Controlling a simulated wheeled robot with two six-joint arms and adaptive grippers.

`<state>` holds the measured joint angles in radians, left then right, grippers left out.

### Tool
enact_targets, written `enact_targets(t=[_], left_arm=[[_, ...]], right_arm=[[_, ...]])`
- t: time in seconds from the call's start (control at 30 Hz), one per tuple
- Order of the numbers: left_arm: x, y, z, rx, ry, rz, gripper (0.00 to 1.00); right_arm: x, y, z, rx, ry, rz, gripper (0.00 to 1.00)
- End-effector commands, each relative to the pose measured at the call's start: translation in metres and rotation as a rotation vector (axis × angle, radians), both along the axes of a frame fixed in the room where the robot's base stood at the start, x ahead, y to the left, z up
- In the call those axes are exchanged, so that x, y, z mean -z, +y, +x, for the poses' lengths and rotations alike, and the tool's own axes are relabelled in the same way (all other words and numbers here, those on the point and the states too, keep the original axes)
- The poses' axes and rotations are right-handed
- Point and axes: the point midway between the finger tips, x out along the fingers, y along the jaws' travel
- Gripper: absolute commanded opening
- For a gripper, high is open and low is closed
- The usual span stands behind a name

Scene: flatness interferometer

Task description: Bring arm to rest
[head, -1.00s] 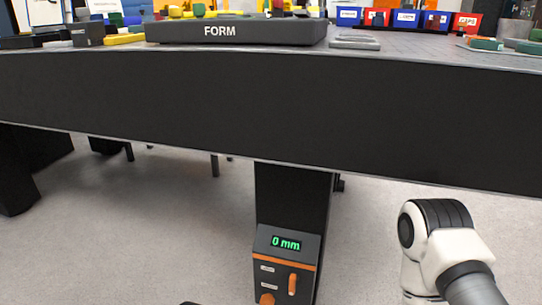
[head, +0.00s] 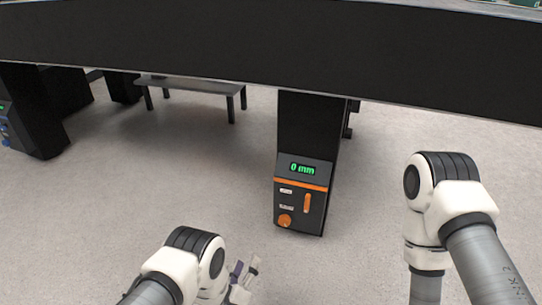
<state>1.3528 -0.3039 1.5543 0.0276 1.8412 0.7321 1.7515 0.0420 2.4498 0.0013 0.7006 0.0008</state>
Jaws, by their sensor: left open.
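My left arm comes in at the lower left, bent at a white and black joint. My left gripper (head: 243,275) shows low in the view, open and empty, over the floor and left of the control box. My right arm stands at the right, with white joints and a grey link. Its gripper is out of view. Neither arm touches the table in this view.
The dark table front (head: 250,45) spans the top. Below it, a leg carries a control box (head: 303,195) with a green "0 mm" display, an orange lever and a knob. A low bench (head: 190,86) stands behind. Floor between is clear.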

Motion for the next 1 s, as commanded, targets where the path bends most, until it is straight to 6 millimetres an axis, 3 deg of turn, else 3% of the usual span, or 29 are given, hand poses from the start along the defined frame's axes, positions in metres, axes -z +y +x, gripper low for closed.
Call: enact_targets(t=[0.03, 0.2, 0.27, 0.33, 0.47, 0.5, 0.6, 0.8, 0.9, 1.0], left_arm=[[-0.015, 0.011, 0.007, -0.015, -0.005, 0.009, 0.7], [-0.052, 0.066, 0.021, -0.087, 0.076, 0.079, 0.7], [-0.06, 0.093, 0.017, -0.121, 0.163, 0.136, 0.7], [-0.062, 0.124, 0.002, -0.154, 0.308, 0.223, 0.7], [-0.051, 0.169, -0.065, -0.154, 0.663, 0.402, 0.7], [-0.046, 0.176, -0.091, -0.132, 0.769, 0.45, 0.7], [-0.036, 0.185, -0.158, -0.046, 1.005, 0.55, 0.7], [-0.028, 0.184, -0.269, 0.183, 1.338, 0.692, 0.7], [-0.029, 0.182, -0.313, 0.366, 1.464, 0.788, 0.7], [-0.072, 0.182, -0.312, 0.381, 1.451, 0.806, 0.7]], right_arm=[[-0.007, 0.0, 0.0, 0.0, 0.0, 0.0, 1.0], [-0.024, 0.0, 0.0, -0.001, 0.001, 0.0, 1.0], [-0.032, 0.0, 0.0, -0.001, 0.001, 0.0, 1.0], [-0.04, 0.0, -0.001, -0.002, 0.001, 0.0, 1.0], [-0.051, 0.0, -0.001, -0.002, 0.002, 0.0, 1.0], [-0.053, 0.0, -0.001, -0.003, 0.002, 0.0, 1.0], [-0.055, 0.0, -0.001, -0.003, 0.002, 0.0, 1.0], [-0.053, 0.0, -0.001, -0.004, 0.002, 0.0, 1.0], [-0.053, 0.0, -0.001, -0.004, 0.002, 0.0, 1.0], [-0.096, 0.0, -0.001, -0.004, 0.003, 0.0, 1.0]])
